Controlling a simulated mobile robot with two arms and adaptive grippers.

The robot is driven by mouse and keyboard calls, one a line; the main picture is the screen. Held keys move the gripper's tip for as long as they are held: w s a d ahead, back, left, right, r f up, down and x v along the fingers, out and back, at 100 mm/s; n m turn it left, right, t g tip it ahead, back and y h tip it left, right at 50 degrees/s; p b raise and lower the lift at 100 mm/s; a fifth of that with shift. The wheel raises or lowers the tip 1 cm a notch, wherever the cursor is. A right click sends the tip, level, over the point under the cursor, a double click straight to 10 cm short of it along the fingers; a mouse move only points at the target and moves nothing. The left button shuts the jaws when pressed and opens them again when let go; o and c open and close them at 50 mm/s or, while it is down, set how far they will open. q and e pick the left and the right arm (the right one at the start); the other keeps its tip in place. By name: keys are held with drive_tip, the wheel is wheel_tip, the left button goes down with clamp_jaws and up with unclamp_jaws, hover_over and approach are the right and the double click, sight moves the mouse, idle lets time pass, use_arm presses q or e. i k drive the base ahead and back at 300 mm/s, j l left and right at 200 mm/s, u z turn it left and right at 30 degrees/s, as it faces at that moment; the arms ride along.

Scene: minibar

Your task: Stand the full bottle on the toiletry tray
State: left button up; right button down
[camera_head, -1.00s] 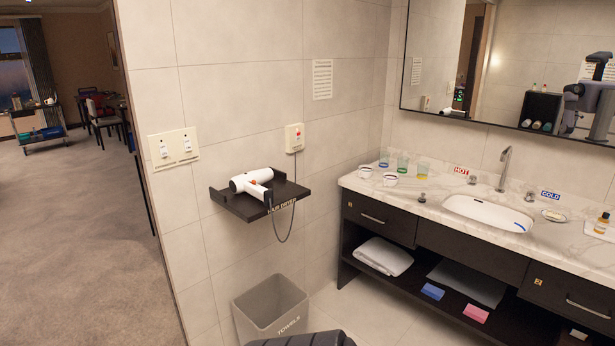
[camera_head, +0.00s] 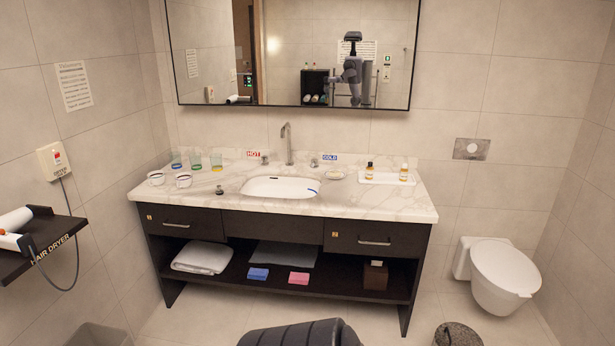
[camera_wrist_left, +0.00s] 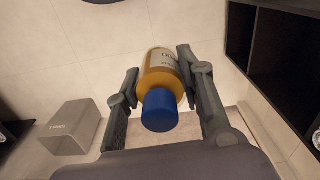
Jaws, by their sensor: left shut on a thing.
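My left gripper (camera_wrist_left: 158,95) is shut on an amber bottle (camera_wrist_left: 160,68) with a blue cap and a pale label, seen in the left wrist view. The cap points toward the camera, and the bottle's fill level cannot be told. The white toiletry tray (camera_head: 386,181) lies at the right end of the marble counter in the head view. Two small bottles stand on it, one with a dark cap (camera_head: 369,172) and one with a pale cap (camera_head: 404,173). Neither gripper shows in the head view.
The counter (camera_head: 345,202) also holds a sink (camera_head: 281,187), a soap dish (camera_head: 337,175), several glasses and two cups (camera_head: 183,180) at left. A hair dryer shelf (camera_head: 45,240) juts from the left wall. A toilet (camera_head: 499,274) stands at right, a bin (camera_head: 99,335) at lower left.

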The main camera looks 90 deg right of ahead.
sight(379, 179)
drive_tip(key=l+z, duration=0.1)
drive_tip(key=z, duration=3.9)
drive_tip(key=i+j+z, duration=0.1)
drive_tip(key=i+j, duration=0.2)
drive_tip(key=i+j+z, duration=0.1)
drive_tip(key=i+j, duration=0.2)
drive_tip(key=j, duration=0.15)
drive_tip(key=i+j, duration=0.25)
drive_tip(key=j, duration=0.2)
drive_tip(key=i+j+z, duration=0.15)
drive_tip(key=i+j, duration=0.15)
drive_tip(key=j, duration=0.1)
